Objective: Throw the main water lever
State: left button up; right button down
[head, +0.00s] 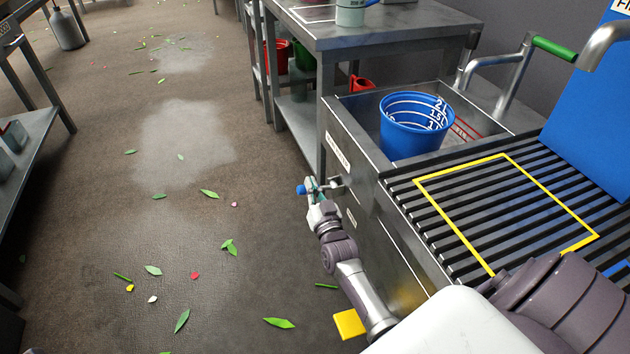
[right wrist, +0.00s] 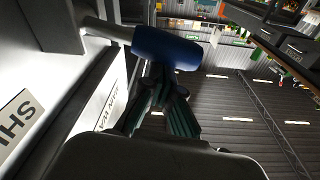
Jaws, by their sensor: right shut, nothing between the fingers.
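The lever with a blue grip (head: 301,189) sticks out from the front side of the metal sink bench, on a short metal stem. In the right wrist view its blue grip (right wrist: 167,48) lies just beyond the fingertips, with the pale metal rod running to the left. My right gripper (head: 313,188) is beside the lever. Its dark teal fingers (right wrist: 163,88) are shut with nothing between them. The fingertips are very close to the blue grip; I cannot tell whether they touch it. My left gripper is not in view.
A blue bucket (head: 413,125) stands in the sink. A slatted rack (head: 510,220) with a yellow outline lies beside it. A green-handled lever (head: 555,48) is at the back right. Petals and leaves are scattered on the otherwise open floor (head: 100,220) at left.

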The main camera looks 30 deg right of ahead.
jog(key=f+n, duration=0.1)
jog(key=n, duration=0.1)
jog(key=a+f+n+y, duration=0.1)
jog(key=f+n, duration=0.1)
jog(key=n, duration=0.1)
jog(key=shift+w+f, duration=0.15)
jog(key=shift+f, duration=0.1)
jog(key=shift+f+n+y+b, duration=0.3)
jog(key=shift+f+n, duration=0.4)
jog(key=shift+n, duration=0.5)
jog(key=shift+f+n+y+b, duration=0.2)
jog(key=shift+f+n+b, duration=0.2)
jog(key=shift+f+n, duration=0.55)
jog(key=shift+r+n, duration=0.2)
jog(key=shift+n, duration=0.15)
